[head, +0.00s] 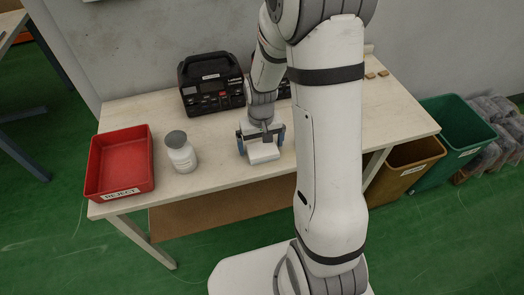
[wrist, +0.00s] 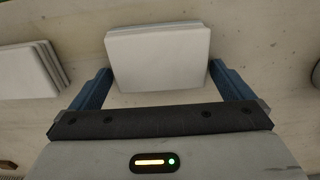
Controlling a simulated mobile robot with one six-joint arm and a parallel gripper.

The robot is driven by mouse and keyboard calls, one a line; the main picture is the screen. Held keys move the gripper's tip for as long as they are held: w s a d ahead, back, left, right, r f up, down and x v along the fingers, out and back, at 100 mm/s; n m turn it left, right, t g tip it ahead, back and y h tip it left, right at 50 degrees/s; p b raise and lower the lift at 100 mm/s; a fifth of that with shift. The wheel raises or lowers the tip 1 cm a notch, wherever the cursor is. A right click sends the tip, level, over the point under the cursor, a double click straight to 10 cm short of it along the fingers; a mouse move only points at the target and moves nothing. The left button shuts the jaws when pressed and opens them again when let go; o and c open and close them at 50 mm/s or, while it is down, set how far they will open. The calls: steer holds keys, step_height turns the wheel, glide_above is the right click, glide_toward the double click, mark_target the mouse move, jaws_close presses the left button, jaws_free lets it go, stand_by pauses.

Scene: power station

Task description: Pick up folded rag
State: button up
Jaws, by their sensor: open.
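A pale, flat, rectangular folded rag (wrist: 158,58) lies on the table between the fingers of my gripper (wrist: 158,85) in the wrist view. In the head view the rag (head: 263,153) shows as a small white block just in front of my gripper (head: 261,141). My gripper is open, pointing down, with one blue finger on each side of the rag.
Small brown blocks (head: 383,73) lie at back right. Brown (head: 405,165) and green (head: 455,130) bins stand right.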

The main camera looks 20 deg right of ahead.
mark_target(261, 144)
steer(key=shift+c, duration=0.6)
steer(key=c, duration=0.8)
steer(key=shift+r, duration=0.1)
steer(key=shift+c, duration=0.2)
step_height(261, 144, up, 10)
steer(key=shift+p, duration=0.35)
